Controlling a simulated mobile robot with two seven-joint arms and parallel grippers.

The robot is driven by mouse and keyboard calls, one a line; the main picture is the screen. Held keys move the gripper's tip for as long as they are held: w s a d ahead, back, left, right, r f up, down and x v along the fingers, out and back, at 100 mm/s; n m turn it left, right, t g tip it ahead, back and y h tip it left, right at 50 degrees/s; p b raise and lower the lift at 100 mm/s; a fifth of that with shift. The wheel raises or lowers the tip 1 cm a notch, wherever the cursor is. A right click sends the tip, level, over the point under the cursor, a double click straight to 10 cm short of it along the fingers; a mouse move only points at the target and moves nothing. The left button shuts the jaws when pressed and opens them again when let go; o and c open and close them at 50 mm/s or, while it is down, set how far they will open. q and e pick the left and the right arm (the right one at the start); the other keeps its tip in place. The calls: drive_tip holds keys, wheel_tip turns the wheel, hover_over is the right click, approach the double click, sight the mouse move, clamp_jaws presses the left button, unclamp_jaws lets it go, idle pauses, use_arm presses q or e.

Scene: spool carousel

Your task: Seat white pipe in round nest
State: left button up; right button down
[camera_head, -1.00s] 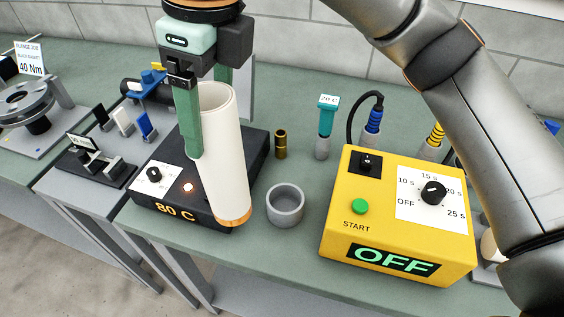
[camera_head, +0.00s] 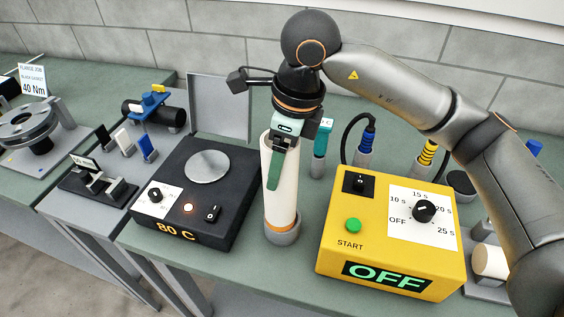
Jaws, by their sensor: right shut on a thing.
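The white pipe (camera_head: 284,203) stands upright in the middle of the bench. Its copper-coloured lower end sits inside the grey round nest (camera_head: 283,236), whose rim shows around it. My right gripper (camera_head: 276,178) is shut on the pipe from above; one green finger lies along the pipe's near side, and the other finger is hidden. Whether the pipe touches the nest's floor cannot be seen. My left gripper is not in view.
The black hot plate (camera_head: 234,187) marked 80 C stands close left of the pipe. The yellow timer box (camera_head: 378,231) reading OFF stands close right. A teal-capped tool (camera_head: 320,150) and cabled holders stand behind. Small stands lie further left.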

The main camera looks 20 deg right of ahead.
drive_tip(key=shift+d+f, duration=0.3)
drive_tip(key=shift+f, duration=0.6)
drive_tip(key=shift+c, duration=1.7)
unclamp_jaws()
drive_tip(key=o, duration=0.3)
drive_tip(key=shift+w, duration=0.15)
drive_tip(key=shift+o, duration=0.2)
drive_tip(key=shift+r, duration=0.1)
drive_tip(key=shift+a, duration=0.1)
wheel_tip(320, 180, up, 12)
drive_tip(key=s+d, duration=0.1)
drive_tip(key=shift+d, duration=0.25)
